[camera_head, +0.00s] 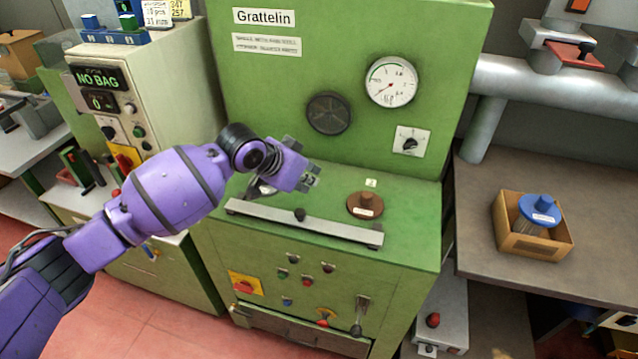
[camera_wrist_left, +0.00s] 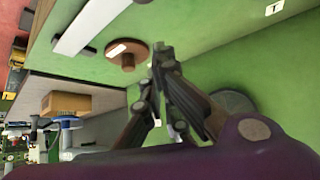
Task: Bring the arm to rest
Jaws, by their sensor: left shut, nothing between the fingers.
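My left arm (camera_head: 165,190) is purple and reaches in from the left over the green machine. My left gripper (camera_head: 312,180) is shut and empty above the machine's green top, behind the pale metal bar. It also shows in the left wrist view (camera_wrist_left: 160,62), with its dark fingers together. My right gripper is in neither view.
A brown round knob (camera_head: 365,205) stands on the green top, right of my gripper. The metal bar (camera_head: 310,222) runs along the front. The Grattelin panel (camera_head: 300,80) rises behind. A cardboard box (camera_head: 533,243) with a blue-topped piece (camera_head: 540,208) sits on the right bench.

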